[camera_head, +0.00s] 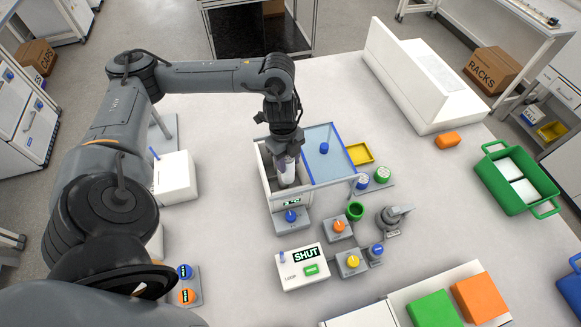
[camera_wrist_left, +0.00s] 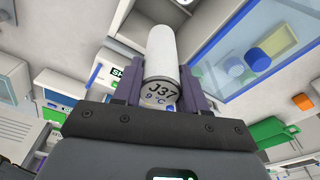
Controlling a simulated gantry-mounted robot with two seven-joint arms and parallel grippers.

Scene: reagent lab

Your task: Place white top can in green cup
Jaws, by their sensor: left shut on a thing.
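My left gripper (camera_head: 285,161) points down into the open left part of a white-walled chamber (camera_head: 267,182). It is shut on a white can (camera_head: 287,181); in the left wrist view the can (camera_wrist_left: 161,50) sits between the purple-grey fingers, its near end marked "J37" and "9 °C". In the head view the fingers partly cover the can, and I cannot tell whether it touches the chamber floor. The green cup (camera_head: 355,211) stands on the table in front of the chamber, to its right. My right gripper is not in view.
A clear blue panel (camera_head: 322,166) covers the area right of the opening. Knob blocks (camera_head: 338,228), a "SHUT" box (camera_head: 302,267) and a grey device (camera_head: 395,219) crowd the front.

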